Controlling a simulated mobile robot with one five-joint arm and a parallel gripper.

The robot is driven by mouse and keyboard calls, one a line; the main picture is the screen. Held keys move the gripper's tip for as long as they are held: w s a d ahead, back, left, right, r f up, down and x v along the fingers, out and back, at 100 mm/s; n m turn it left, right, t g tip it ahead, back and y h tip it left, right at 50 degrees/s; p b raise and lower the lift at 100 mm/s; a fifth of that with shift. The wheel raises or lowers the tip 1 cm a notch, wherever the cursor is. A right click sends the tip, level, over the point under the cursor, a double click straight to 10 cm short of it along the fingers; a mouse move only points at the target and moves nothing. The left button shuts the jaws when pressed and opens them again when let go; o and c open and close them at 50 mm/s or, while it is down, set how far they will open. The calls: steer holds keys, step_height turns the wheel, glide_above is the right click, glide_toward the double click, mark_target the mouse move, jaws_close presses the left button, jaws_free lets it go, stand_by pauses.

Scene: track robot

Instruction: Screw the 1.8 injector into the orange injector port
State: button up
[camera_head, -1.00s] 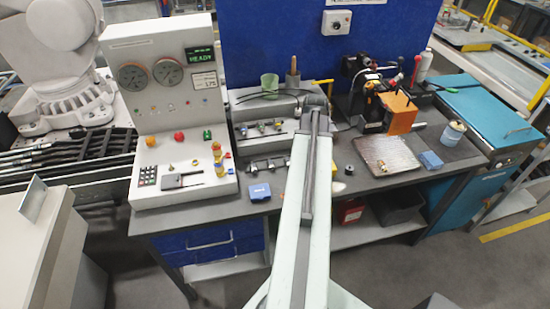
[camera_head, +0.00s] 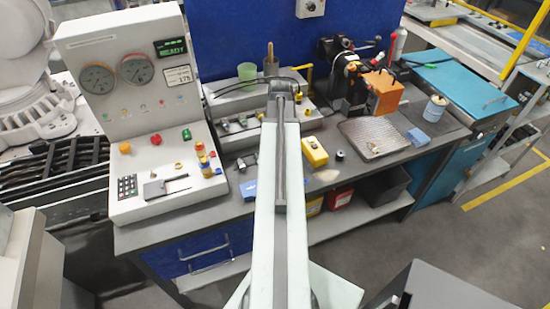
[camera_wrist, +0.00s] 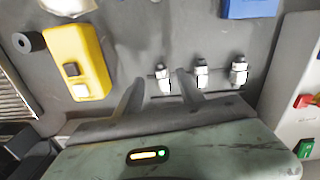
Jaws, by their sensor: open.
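My gripper (camera_wrist: 161,75) is open and empty in the wrist view. Its two dark fingers stand either side of the leftmost of three metallic injectors (camera_wrist: 162,79), with the middle injector (camera_wrist: 201,75) and the right one (camera_wrist: 238,73) to the right of the fingers. Whether the fingers are level with the injector or above it I cannot tell. Injectors (camera_head: 242,121) also show in the head view, left of my arm. Their size labels cannot be read. An orange block (camera_head: 383,92) is on the machine at the right; no injector port can be made out on it.
A yellow device (camera_wrist: 78,62) lies left of the fingers; it also shows in the head view (camera_head: 314,151). A grey control panel (camera_head: 140,110) stands at the left of the bench.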

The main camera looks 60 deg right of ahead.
steer(key=f+b, duration=0.4)
steer(key=f, duration=0.1)
steer(key=shift+w, duration=0.2)
steer(key=shift+r, duration=0.2)
jaws_close()
